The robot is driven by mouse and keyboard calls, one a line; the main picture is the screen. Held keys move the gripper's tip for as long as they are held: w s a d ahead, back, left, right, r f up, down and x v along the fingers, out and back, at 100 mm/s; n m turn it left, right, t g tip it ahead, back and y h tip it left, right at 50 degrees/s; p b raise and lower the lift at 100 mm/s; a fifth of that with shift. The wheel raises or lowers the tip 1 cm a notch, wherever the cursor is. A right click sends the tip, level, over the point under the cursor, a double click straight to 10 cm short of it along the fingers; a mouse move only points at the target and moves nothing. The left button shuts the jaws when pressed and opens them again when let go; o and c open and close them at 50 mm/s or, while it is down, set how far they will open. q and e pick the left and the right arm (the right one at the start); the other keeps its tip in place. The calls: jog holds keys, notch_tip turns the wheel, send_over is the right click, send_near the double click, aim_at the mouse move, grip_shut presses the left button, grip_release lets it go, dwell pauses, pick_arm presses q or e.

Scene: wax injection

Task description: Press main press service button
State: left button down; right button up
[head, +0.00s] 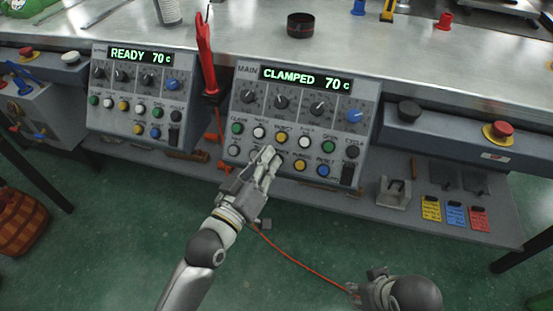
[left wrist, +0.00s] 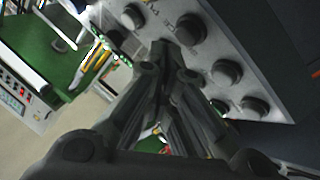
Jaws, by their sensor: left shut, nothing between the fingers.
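The main control panel (head: 302,110) shows "CLAMPED 70 c" above a row of knobs and two rows of coloured buttons. My left gripper (head: 268,153) is shut and empty, with its tips in front of the lower button row, left of a yellow button (head: 299,165). It covers part of that row, and I cannot tell which button is labelled service or whether the tips touch one. In the left wrist view the shut fingers (left wrist: 172,50) lie over the grey panel (left wrist: 205,48) among dark round controls. My right gripper (head: 372,284) is low in the head view, away from the panel.
A second panel (head: 141,99) reading "READY 70 c" stands to the left. A red-handled tool (head: 205,55) hangs between the panels. A red stop button (head: 499,130) is at right. An orange cable (head: 290,255) crosses below my left arm.

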pick_arm(q)
jog(key=shift+w, duration=0.15)
jog(key=shift+w+d+f, duration=0.1)
jog(key=shift+w+f, duration=0.05)
jog(key=shift+f, duration=0.1)
pick_arm(e)
jog(key=shift+f, duration=0.2)
jog(key=shift+w, duration=0.1)
